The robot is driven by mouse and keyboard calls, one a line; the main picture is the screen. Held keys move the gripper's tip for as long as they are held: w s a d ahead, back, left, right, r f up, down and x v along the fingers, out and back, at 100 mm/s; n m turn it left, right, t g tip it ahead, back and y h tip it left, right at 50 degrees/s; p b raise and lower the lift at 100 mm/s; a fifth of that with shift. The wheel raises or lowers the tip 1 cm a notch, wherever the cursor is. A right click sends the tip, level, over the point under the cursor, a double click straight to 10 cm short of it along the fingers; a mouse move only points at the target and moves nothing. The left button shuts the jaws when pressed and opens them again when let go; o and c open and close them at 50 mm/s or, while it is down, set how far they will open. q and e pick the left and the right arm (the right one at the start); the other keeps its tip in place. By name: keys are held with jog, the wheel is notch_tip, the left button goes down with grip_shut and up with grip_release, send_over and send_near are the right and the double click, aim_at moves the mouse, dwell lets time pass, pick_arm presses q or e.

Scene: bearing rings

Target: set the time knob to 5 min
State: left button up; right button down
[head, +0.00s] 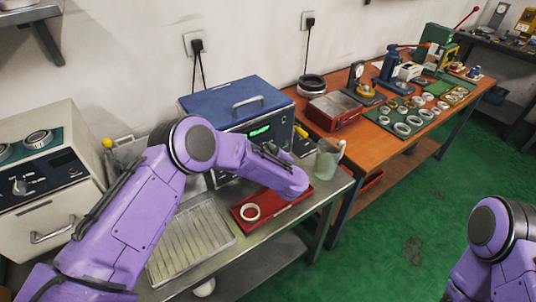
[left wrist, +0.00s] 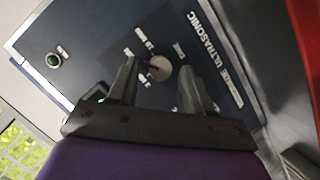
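The ultrasonic cleaner (head: 236,97) is a blue-topped box with a dark front and a green lit display (head: 260,131), on the steel bench. In the left wrist view its dark panel (left wrist: 95,40) is rotated, with white lettering. A round grey knob (left wrist: 160,68) with small white labels around it sits between the fingers of my left gripper (left wrist: 157,72). The fingers are apart, one on each side, with a visible gap at least on the left. My left arm hides the knob in the head view. My right gripper is out of view.
A red tray (head: 270,212) with a pale ring (head: 250,212) and a wire-rack tray (head: 190,245) lie before the cleaner. A glass jug (head: 327,160) stands at right. A cream oven (head: 45,175) stands at left. The wooden bench beyond holds rings and tools.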

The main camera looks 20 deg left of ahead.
pick_arm(q)
jog(key=b+v, duration=0.2)
jog(key=v, duration=0.8)
jog(key=shift+s+d, duration=0.15)
